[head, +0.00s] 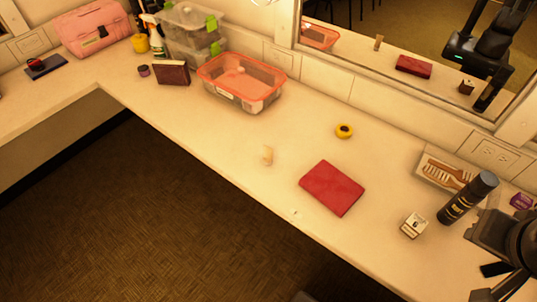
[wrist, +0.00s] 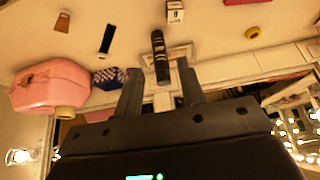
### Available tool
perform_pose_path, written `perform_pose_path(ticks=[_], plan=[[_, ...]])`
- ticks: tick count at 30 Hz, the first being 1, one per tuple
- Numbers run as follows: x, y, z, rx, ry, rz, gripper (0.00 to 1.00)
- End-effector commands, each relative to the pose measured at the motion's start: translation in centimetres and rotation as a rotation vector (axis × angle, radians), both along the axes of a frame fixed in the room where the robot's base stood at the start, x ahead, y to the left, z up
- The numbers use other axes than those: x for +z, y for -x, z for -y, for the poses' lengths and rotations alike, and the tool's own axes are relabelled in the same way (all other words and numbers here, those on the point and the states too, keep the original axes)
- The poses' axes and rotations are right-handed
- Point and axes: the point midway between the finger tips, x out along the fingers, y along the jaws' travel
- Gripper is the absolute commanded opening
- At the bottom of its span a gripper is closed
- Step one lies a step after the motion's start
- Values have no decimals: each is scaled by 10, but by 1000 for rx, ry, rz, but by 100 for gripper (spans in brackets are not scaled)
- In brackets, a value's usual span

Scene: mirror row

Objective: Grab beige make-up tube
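The beige make-up tube (head: 267,155) is small and stands on the white counter in the head view, left of the red notebook (head: 332,188). I cannot make it out in the wrist view. My gripper shows partly at the lower right edge of the head view, far to the right of the tube. In the wrist view my gripper (wrist: 160,90) has its two fingers apart, with nothing held between them. The black spray can (wrist: 160,58) appears beyond the fingertips.
The can (head: 467,198) stands near a small white box (head: 414,225) and a brush tray (head: 437,178). A yellow roll (head: 344,131) lies behind the notebook. An orange-rimmed bin (head: 242,83) stands farther left. The counter around the tube is clear; its front edge is near.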

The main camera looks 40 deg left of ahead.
Motion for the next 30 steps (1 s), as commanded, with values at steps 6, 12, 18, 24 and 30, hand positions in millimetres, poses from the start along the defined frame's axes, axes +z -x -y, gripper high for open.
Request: perform_pose_path(ticks=[6, 12, 18, 24, 30], plan=[[0, 0, 0, 0, 0, 0, 36], [0, 0, 0, 0, 0, 0, 40], [0, 0, 0, 0, 0, 0, 56], [0, 0, 0, 0, 0, 0, 56], [5, -14, -10, 11, -16, -21, 56]])
